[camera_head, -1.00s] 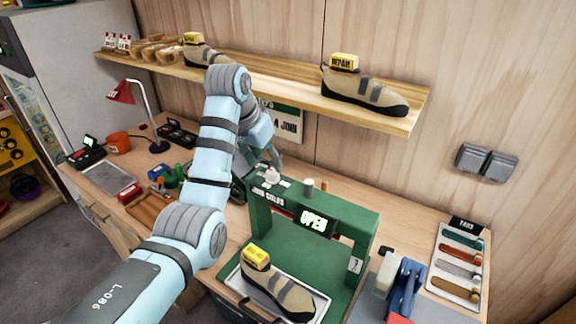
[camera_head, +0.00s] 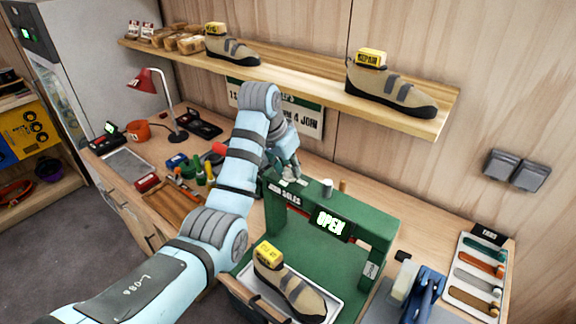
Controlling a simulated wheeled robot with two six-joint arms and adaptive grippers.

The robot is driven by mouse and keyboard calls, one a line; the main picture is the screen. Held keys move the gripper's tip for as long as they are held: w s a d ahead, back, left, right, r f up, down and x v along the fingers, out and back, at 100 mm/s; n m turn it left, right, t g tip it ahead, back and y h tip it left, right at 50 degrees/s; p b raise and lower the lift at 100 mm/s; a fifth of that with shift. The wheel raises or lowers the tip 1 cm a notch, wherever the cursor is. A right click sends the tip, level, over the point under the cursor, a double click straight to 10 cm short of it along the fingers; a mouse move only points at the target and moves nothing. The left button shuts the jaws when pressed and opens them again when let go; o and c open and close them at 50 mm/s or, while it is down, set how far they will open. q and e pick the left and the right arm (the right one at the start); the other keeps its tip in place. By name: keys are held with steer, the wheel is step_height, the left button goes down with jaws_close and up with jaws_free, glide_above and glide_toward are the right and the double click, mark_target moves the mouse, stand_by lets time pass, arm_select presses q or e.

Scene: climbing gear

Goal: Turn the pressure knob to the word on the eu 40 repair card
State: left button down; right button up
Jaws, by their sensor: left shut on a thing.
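The green press (camera_head: 378,232) stands on the bench with a lit OPEN display (camera_head: 329,223) on its front beam. My left gripper (camera_head: 285,176) is at the left end of the press's top, fingers pointing down, shut on what appears to be the pressure knob, which the fingers mostly hide. White labels (camera_head: 300,183) lie around it, too small to read. A beige shoe (camera_head: 290,286) with a yellow repair card (camera_head: 267,254) sits on the tray in the press. Two more shoes with yellow cards, a left one (camera_head: 232,49) and a right one (camera_head: 392,95), stand on the shelf. The card sizes are unreadable.
A wooden shelf (camera_head: 300,82) runs above the press, with a partly hidden wall sign (camera_head: 310,122) below it. A rack of coloured strips (camera_head: 478,270) and a blue tool (camera_head: 430,290) lie at right. Bottles and a red lamp (camera_head: 145,79) stand at left.

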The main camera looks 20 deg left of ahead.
arm_select(q)
steer(key=shift+n, duration=0.4)
steer(key=n+y, duration=0.1)
steer(key=n, duration=0.2)
steer(key=shift+d+n+y, duration=0.2)
steer(key=shift+n+y, duration=0.1)
steer(key=shift+y, duration=0.1)
steer(key=n+y, duration=0.1)
steer(key=n, duration=0.3)
steer(key=shift+d+n+y, duration=0.15)
steer(key=shift+n+y, duration=0.15)
steer(key=shift+y, duration=0.1)
steer(key=n+g+y, duration=0.1)
steer(key=n, duration=0.3)
steer(key=shift+w, duration=0.1)
steer(key=shift+w+d+n+g+y, duration=0.1)
steer(key=shift+n+g+y, duration=0.45)
steer(key=shift+n, duration=1.25)
steer(key=c, duration=1.3)
jaws_free()
steer(key=shift+f, duration=0.1)
steer(key=shift+w, duration=0.1)
